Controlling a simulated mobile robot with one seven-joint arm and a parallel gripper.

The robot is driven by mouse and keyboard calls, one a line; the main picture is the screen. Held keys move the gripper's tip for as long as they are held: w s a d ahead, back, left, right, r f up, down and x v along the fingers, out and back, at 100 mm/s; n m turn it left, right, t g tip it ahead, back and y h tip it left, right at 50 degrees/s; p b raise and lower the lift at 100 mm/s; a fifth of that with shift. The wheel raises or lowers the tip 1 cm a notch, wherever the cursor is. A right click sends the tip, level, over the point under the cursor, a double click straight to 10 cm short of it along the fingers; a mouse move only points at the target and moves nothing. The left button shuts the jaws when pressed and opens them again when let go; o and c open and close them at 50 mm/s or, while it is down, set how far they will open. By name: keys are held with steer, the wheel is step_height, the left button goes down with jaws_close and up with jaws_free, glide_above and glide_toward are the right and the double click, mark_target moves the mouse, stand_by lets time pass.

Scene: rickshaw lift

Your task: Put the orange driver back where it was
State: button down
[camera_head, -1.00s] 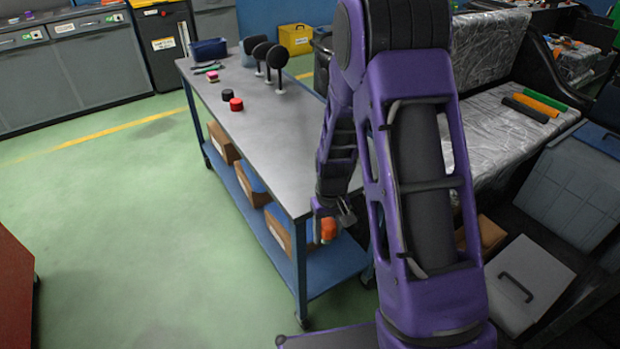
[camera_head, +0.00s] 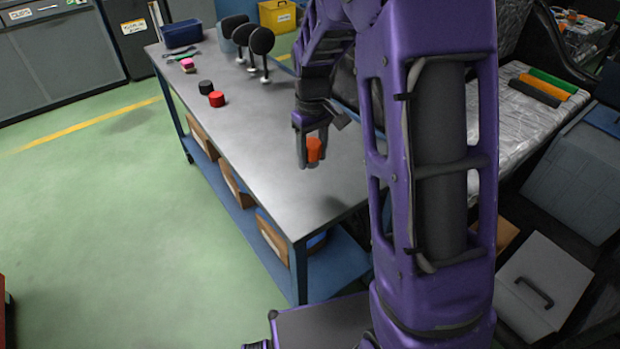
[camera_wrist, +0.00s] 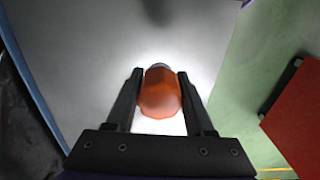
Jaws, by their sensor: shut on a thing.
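The orange driver (camera_head: 314,149) is in my gripper (camera_head: 308,163), over the near part of the grey-topped workbench (camera_head: 262,150). In the wrist view the driver's rounded orange end (camera_wrist: 160,93) sits between the two dark fingers of my gripper (camera_wrist: 160,88), which are shut on it. A small greyish part shows beyond the orange end; the rest of the driver is hidden. I cannot tell how high it is above the bench top.
A black cap (camera_head: 205,87) and a red cap (camera_head: 217,99) stand on the bench. Farther back are a pink block (camera_head: 187,64), a blue bin (camera_head: 181,33) and black round-headed stands (camera_head: 262,41). The bench's middle is clear.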

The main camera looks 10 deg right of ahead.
mark_target(313, 143)
step_height(313, 143, down, 8)
steer(key=shift+s+f+b, duration=0.1)
steer(key=shift+b, duration=0.5)
steer(key=shift+f, duration=0.1)
steer(key=shift+c, duration=1.4)
jaws_free()
step_height(313, 143, up, 12)
steer(key=shift+r+p, duration=0.15)
steer(key=shift+p, duration=0.85)
